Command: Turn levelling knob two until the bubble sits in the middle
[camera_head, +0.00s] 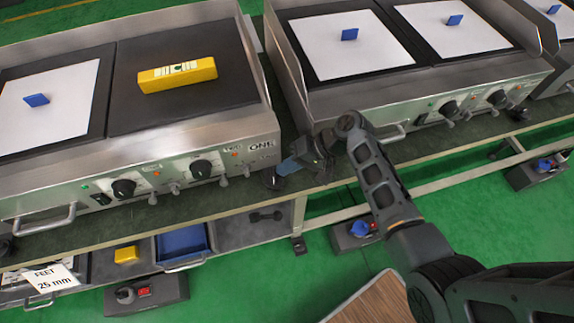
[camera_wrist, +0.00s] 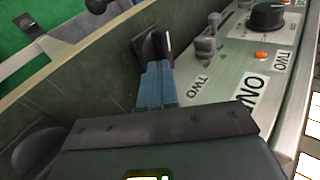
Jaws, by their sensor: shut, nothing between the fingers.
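A dark knob-like foot (camera_head: 271,180) sits under the right front corner of the left griddle. It appears to be levelling knob two; in the wrist view a dark knob (camera_wrist: 150,45) stands beyond my fingertips, near a TWO label (camera_wrist: 203,82). My gripper (camera_head: 290,165) is shut and empty, its blue fingers (camera_wrist: 157,82) pointing at that knob. They overlap its near side in the wrist view; I cannot tell whether they touch. The yellow spirit level (camera_head: 178,75) lies on the left griddle's dark plate. Its bubble is too small to place.
The front panel (camera_head: 160,175) of the left griddle carries black dials and small metal levers. The right griddle (camera_head: 420,115) stands close beside, with its own dark foot near my gripper. The shelf below holds a blue tray (camera_head: 182,242) and a yellow block (camera_head: 126,255).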

